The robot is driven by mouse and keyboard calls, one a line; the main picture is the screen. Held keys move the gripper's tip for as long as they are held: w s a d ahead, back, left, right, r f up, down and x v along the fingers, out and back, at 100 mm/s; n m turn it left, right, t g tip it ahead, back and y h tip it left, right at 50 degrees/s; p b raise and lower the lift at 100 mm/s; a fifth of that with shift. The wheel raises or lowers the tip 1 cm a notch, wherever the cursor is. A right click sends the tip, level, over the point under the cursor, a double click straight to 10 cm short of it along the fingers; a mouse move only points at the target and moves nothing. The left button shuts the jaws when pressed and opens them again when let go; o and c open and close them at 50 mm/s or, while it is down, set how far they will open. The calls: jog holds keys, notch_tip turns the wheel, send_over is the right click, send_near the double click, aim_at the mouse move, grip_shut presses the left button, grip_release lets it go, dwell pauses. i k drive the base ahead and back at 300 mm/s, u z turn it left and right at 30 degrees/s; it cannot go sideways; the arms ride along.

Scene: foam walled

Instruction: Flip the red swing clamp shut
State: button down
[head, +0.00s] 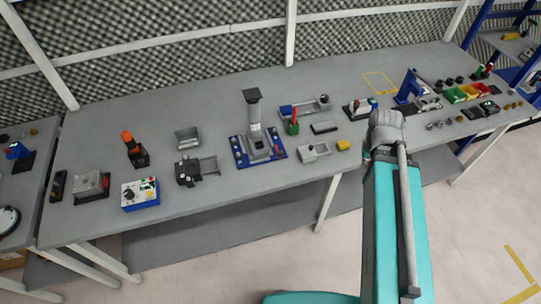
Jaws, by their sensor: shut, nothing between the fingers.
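I cannot pick out the red swing clamp with certainty at this size. An upright orange-red piece on a black base (128,138) stands on the left part of the bench. A grey box with a red part (91,186) sits nearer the front left edge. Whether either is the clamp, and whether it is open or shut, I cannot tell. My teal arm rises at the right front and ends in a grey joint over the bench edge. My gripper does not show; it is out of sight.
The long grey bench (240,205) holds a control box (140,194), a dark fixture with a grey plate (188,172), a grey column on a blue base (257,147) and a blue bracket (409,88). Bare bench lies at the back left.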

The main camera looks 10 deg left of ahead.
aim_at(280, 153)
jog(key=u, duration=0.05)
jog(key=k, duration=1.45)
jog(key=u, duration=0.95)
jog(key=i, duration=1)
jog(key=z, duration=0.1)
